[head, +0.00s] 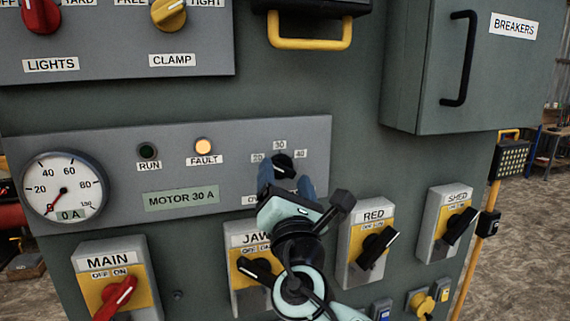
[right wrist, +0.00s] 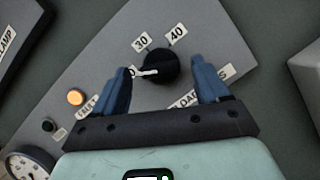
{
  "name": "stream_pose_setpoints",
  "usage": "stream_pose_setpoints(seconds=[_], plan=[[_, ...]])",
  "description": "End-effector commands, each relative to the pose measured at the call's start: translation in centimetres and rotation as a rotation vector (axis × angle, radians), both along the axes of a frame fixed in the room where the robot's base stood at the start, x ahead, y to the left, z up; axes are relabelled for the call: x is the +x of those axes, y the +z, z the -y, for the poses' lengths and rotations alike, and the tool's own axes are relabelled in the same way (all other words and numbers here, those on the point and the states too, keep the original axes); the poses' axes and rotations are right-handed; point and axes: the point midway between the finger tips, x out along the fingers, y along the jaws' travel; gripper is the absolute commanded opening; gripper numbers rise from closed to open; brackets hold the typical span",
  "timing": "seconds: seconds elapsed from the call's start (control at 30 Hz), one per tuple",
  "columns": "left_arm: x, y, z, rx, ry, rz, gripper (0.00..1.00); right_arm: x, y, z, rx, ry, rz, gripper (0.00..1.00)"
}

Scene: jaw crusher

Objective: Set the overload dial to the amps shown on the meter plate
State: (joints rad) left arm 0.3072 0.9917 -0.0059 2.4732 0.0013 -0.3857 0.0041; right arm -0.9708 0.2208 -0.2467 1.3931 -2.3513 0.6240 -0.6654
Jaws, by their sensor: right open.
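The black overload dial (head: 284,166) sits on a grey panel, with labels 20, 30 and 40 around it. In the right wrist view the dial (right wrist: 162,64) has a white pointer aimed left at a partly hidden label ending in 0, at the 20 position. The meter plate (head: 181,198) reads MOTOR 30 A. My right gripper (head: 286,182) is open at the dial. In the right wrist view its blue fingers (right wrist: 162,78) stand on either side of the dial's lower part, with gaps; I cannot tell their exact depth. My left gripper is out of view.
A round meter (head: 62,190) shows 0 A. The orange FAULT lamp (head: 203,146) is lit; the RUN lamp (head: 148,151) is dark. Below are the MAIN red switch (head: 115,298), the JAW switch (head: 258,272) beside my arm, and RED switch (head: 376,248). A yellow handle (head: 310,43) juts out above.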

Motion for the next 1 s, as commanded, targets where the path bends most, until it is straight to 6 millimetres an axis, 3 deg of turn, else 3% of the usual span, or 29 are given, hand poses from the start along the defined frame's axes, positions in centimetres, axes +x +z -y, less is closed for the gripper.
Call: stream_pose_setpoints(seconds=[0.17,0.47,0.63,1.0], plan=[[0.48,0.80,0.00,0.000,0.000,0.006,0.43,1.25,0.52,-0.18,0.000,0.001,0.001,0.74],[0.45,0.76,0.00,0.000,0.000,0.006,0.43,1.40,0.42,-0.16,0.001,0.001,-0.001,0.74],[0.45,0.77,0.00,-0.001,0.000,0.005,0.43,1.38,0.42,-0.17,0.001,0.001,-0.001,0.19],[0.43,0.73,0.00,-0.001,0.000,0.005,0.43,1.38,0.44,-0.17,0.042,0.000,-0.014,0.18]])
